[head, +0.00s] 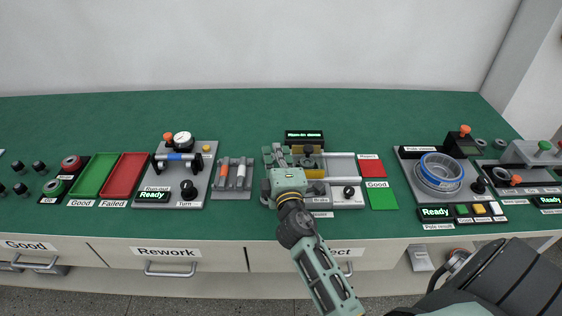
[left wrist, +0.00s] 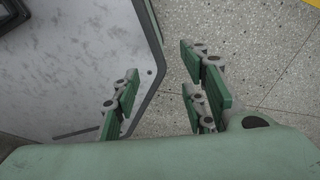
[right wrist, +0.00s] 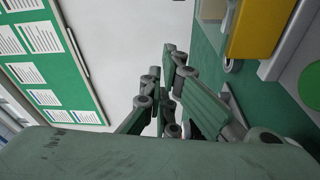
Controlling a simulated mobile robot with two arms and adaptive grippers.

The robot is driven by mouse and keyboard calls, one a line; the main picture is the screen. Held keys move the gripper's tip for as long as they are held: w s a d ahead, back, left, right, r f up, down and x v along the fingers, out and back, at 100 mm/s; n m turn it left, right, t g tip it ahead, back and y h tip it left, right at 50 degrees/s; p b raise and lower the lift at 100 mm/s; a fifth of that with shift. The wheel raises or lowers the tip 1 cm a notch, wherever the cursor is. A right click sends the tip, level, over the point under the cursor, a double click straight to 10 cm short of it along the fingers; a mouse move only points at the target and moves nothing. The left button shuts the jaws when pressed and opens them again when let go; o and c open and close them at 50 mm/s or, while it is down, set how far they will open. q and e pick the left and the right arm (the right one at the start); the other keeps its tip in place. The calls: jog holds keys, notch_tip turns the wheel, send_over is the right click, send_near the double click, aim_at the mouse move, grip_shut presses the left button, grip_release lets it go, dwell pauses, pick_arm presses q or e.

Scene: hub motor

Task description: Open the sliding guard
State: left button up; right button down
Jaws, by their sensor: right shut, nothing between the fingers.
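The station with pale grey rails and a yellow part (head: 342,166) stands mid-table in the head view. I cannot clearly tell the sliding guard apart from the rest of it. My right gripper (head: 278,152) is at the station's left edge, its fingers shut and empty. In the right wrist view its fingers (right wrist: 168,62) are left of a yellow block (right wrist: 258,28) on a grey frame; I cannot tell whether they touch anything. My left gripper (left wrist: 158,92) shows in the left wrist view, open and empty over the floor beside a pale panel.
A grey fixture with orange and white handles (head: 232,177) stands just left of my right gripper. A red pad (head: 371,168) and a green pad (head: 382,198) lie right of the station. A ring-holding fixture (head: 439,174) stands farther right. The table behind is clear.

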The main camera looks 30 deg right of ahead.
aim_at(320, 162)
jog(key=d, duration=0.2)
jog(key=shift+s+d+f+p, duration=0.15)
jog(key=shift+s+d+p, duration=0.15)
jog(key=shift+s, duration=0.1)
jog(key=shift+s+d, duration=0.25)
jog(key=shift+s, duration=0.05)
jog(key=shift+s+d, duration=0.1)
jog(key=shift+f, duration=0.1)
jog(key=shift+s+d, duration=0.15)
jog(key=shift+d, duration=0.1)
jog(key=s+d, duration=0.1)
jog(key=d, duration=0.1)
jog(key=s+d, duration=0.1)
jog(key=d, duration=0.1)
jog(key=s+d, duration=0.2)
jog(key=d, duration=0.1)
jog(key=shift+s, duration=0.1)
pick_arm(q)
jog(key=shift+w+d+r, duration=0.3)
jog(key=shift+w+r, duration=0.45)
jog(key=shift+w, duration=0.15)
jog(key=shift+w+r+p, duration=0.1)
jog(key=shift+p, duration=0.2)
pick_arm(e)
jog(key=shift+a, duration=0.1)
